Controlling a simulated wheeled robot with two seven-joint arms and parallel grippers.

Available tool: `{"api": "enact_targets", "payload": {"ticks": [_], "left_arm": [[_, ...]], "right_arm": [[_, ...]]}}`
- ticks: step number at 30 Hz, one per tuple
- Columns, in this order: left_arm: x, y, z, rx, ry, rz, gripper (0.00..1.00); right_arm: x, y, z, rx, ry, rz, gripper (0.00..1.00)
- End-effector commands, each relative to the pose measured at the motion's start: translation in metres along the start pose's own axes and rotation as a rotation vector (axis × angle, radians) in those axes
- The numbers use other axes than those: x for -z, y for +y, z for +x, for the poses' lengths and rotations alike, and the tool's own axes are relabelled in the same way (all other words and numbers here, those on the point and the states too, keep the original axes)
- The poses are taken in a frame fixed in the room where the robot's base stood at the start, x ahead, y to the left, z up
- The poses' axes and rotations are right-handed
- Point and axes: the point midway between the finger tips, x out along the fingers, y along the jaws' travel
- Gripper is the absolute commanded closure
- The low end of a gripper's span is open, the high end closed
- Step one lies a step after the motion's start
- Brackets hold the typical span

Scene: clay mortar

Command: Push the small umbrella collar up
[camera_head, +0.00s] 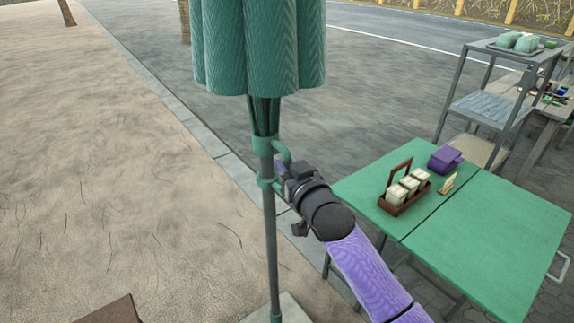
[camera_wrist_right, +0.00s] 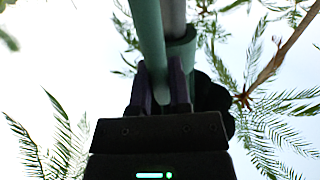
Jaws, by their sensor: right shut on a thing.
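The closed green umbrella (camera_head: 262,50) hangs folded around its upright grey pole (camera_head: 269,235). The green umbrella collar (camera_head: 264,146) sits on the pole just below the folded cloth, with a curved side handle. My right gripper (camera_head: 286,172) is at this handle, right of the pole. In the right wrist view my right gripper (camera_wrist_right: 161,85) is shut on the green handle (camera_wrist_right: 149,35), with the grey pole (camera_wrist_right: 174,20) and a green ring beside it. The fingertips are partly hidden in the head view. My left gripper is not in view.
A green folding table (camera_head: 490,240) stands at right with a brown caddy (camera_head: 400,206) of cream containers and a purple box (camera_head: 445,159). A grey shelf rack (camera_head: 480,108) stands behind. A pale base (camera_head: 289,310) is at the pole's foot. Sandy ground at left is open.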

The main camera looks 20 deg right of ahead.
Motion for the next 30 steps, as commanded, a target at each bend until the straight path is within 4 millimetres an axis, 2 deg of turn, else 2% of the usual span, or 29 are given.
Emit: {"api": "enact_targets", "payload": {"ticks": [16, 30], "left_arm": [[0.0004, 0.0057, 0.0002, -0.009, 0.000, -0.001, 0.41], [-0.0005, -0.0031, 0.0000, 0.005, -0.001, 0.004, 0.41]], "right_arm": [[-0.0005, -0.0001, -0.0001, 0.000, -0.001, 0.000, 1.00], [-0.0007, -0.0001, -0.0001, 0.000, -0.002, 0.000, 1.00]]}}
